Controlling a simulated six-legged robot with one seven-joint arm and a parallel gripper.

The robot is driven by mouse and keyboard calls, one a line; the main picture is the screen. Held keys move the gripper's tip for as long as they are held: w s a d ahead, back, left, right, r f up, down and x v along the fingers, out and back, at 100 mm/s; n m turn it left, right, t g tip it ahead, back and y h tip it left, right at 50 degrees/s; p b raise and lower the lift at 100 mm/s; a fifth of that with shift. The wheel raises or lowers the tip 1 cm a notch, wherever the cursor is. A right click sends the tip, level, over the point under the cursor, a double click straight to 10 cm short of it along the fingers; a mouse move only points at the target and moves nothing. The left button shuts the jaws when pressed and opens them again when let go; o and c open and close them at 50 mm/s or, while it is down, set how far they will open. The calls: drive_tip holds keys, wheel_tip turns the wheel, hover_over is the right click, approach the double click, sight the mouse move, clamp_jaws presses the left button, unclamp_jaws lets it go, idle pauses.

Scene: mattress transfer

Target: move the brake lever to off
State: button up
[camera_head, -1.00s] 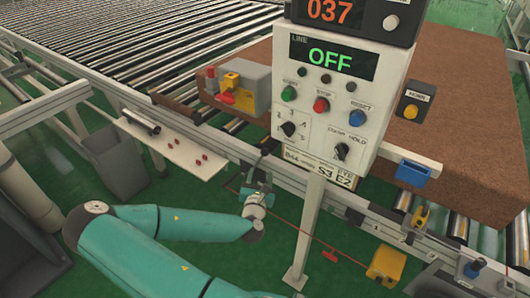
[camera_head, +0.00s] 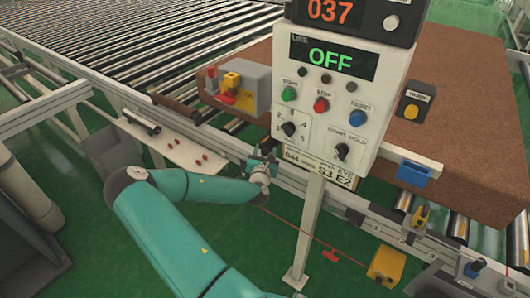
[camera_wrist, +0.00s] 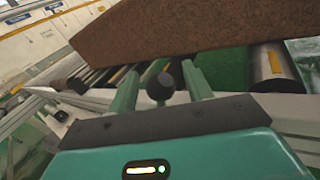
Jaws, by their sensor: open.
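A dark round knob (camera_wrist: 160,88), which looks like a lever's end, shows in the wrist view between the two teal fingers of my gripper (camera_wrist: 159,70). The fingers stand apart on either side of it, with a gap visible at each side. In the head view my gripper (camera_head: 263,157) is at the conveyor's side rail, left of the control panel's post, and it hides the knob there. I cannot read any brake marking. A grey box (camera_head: 251,82) with a yellow block and red handles sits on the rail further left.
The control panel (camera_head: 340,95) stands close to the right of my gripper and its display reads OFF. A large brown mattress block (camera_head: 460,120) lies on the rollers behind. A red cord (camera_head: 290,225) runs below toward a yellow box (camera_head: 386,263). A white shelf (camera_head: 170,145) is at left.

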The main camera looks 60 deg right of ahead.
drive_tip(key=shift+c, duration=0.2)
clamp_jaws()
drive_tip(key=shift+w, duration=0.15)
drive_tip(key=shift+w+r+n, duration=0.25)
drive_tip(key=shift+w+n, duration=0.05)
drive_tip(key=shift+w, duration=0.15)
drive_tip(key=w+d+n+g+y, duration=0.2)
drive_tip(key=w+n, duration=0.5)
drive_tip(key=w, duration=0.9)
drive_tip(key=shift+d+f+g+y, duration=0.3)
drive_tip(key=shift+g+y, duration=0.4)
drive_tip(key=shift+w, duration=0.1)
